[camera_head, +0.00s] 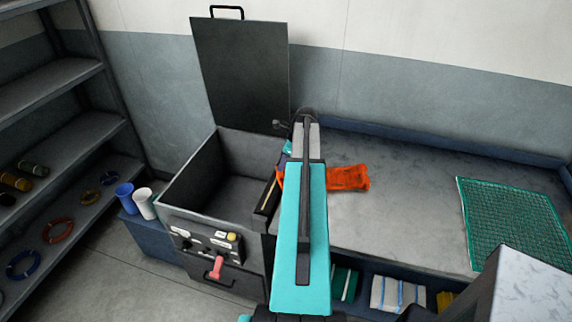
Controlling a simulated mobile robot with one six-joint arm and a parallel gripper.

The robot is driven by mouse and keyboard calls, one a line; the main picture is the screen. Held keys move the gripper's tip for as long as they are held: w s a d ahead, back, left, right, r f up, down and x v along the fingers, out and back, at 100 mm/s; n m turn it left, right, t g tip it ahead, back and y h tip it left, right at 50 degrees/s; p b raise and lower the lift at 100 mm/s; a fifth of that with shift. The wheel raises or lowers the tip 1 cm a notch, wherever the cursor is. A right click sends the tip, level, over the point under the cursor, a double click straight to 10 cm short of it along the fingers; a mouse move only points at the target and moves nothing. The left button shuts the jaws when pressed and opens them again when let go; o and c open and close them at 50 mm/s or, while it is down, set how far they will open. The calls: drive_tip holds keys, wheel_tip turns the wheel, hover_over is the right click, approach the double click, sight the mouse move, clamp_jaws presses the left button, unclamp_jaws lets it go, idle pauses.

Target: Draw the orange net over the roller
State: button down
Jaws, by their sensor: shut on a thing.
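The orange net (348,178) lies bunched on the grey bench top, just right of my teal arm. A small orange part also shows left of the arm, at the edge of the open bin. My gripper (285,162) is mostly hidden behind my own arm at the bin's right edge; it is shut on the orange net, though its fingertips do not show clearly. A dark bar with a tan strip (268,194) runs along the bin's right side; I cannot tell whether it is the roller. Whether net lies over the roller is hidden.
The open bin (182,188) has its dark lid (240,75) raised. A control panel with a red lever (216,267) is on its front. A green net (512,222) lies at the bench's right. Cups (145,203) and shelves (62,150) stand left. The bench middle is clear.

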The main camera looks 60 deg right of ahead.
drive_tip(key=shift+w, duration=0.1)
drive_tip(key=w+a, duration=0.1)
drive_tip(key=w, duration=0.5)
drive_tip(key=shift+w+a+p, duration=0.35)
drive_tip(key=shift+w+p, duration=0.05)
drive_tip(key=shift+p, duration=0.05)
idle(0.4)
drive_tip(key=w+a, duration=0.1)
drive_tip(key=w, duration=0.6)
drive_tip(key=shift+a+p, duration=0.35)
drive_tip(key=shift+p, duration=0.05)
drive_tip(key=shift+f, duration=0.15)
wheel_tip(320, 180, down, 9)
drive_tip(key=b, duration=0.3)
drive_tip(key=shift+b, duration=0.35)
idle(0.5)
drive_tip(key=shift+r, duration=0.2)
drive_tip(key=c, duration=0.6)
unclamp_jaws()
drive_tip(key=shift+c, duration=0.2)
